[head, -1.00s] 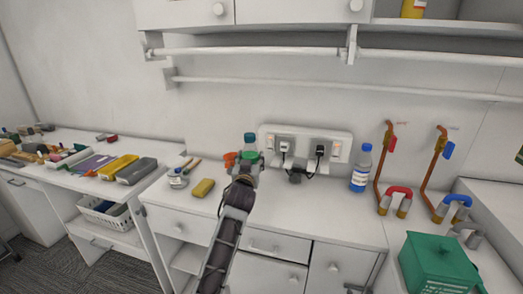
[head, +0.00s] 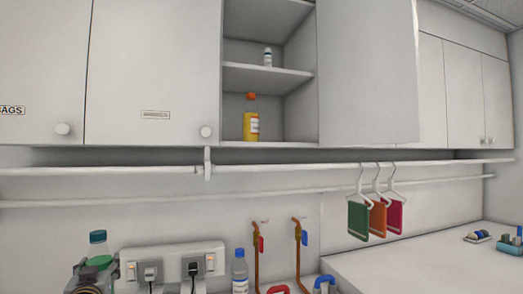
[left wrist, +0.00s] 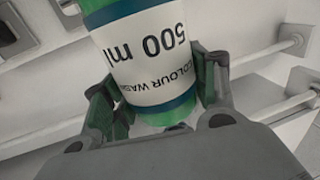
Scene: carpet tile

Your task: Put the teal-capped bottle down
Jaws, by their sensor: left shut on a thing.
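The teal-capped bottle (head: 98,246) is at the lower left of the head view, upright, just left of the wall socket panel. My left gripper (head: 92,276) is shut around its body. In the left wrist view the bottle (left wrist: 146,48) has a green body and a white label reading "500 ml". It sits between the two fingers of my left gripper (left wrist: 155,110). The bottle's base is hidden in the head view, so I cannot tell there whether it touches anything. My right gripper is not in view.
The counter at right (head: 430,262) has bare space.

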